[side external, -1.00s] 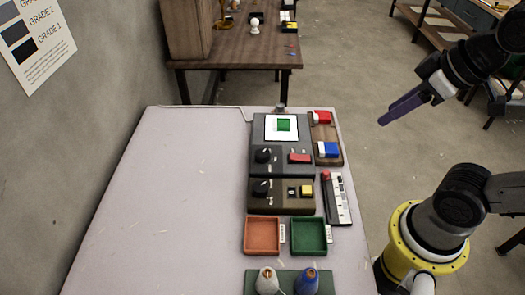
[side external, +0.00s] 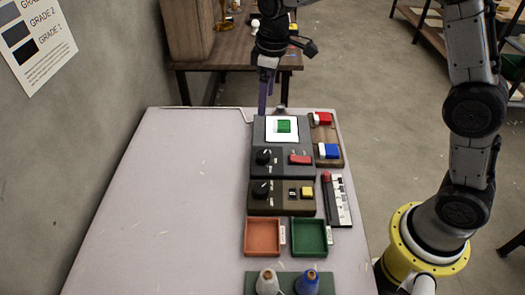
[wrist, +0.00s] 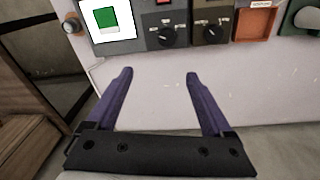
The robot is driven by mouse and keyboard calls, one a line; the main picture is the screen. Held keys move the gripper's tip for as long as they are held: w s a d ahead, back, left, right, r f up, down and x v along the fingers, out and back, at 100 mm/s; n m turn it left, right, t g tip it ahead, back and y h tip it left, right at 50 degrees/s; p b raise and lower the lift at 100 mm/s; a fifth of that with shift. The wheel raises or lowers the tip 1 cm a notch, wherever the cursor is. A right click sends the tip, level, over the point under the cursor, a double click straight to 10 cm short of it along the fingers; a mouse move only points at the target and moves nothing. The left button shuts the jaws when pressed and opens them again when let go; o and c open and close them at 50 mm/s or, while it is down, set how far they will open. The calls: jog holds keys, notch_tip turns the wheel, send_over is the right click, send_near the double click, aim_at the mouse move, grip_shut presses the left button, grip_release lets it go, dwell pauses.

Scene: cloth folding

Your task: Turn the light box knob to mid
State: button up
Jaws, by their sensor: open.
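The light box (side external: 283,168) is a dark grey box with a lit white panel (side external: 283,128) on top and a green piece on the panel. Its black round knob (side external: 263,157) is at the front left, beside a red switch. In the wrist view the knob (wrist: 168,36) has small pale labels around it; its exact setting is too small to read. My gripper (side external: 264,104) has purple fingers pointing down near the table's far edge, behind the light box and apart from the knob. In the wrist view my gripper (wrist: 158,76) is open and empty.
A brown box (side external: 281,198) with a similar black knob (side external: 261,189) and a yellow button stands in front. Nearby are an orange tray (side external: 262,237), a green tray (side external: 309,237) and a wooden rack (side external: 326,137) with red and blue blocks. The table's left side (side external: 165,200) is clear.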

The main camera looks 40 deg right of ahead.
jog(key=g, duration=0.1)
send_near(262, 154)
notch_tip(262, 154, down, 9)
dwell(0.5)
jog(key=shift+w, duration=0.1)
grip_shut()
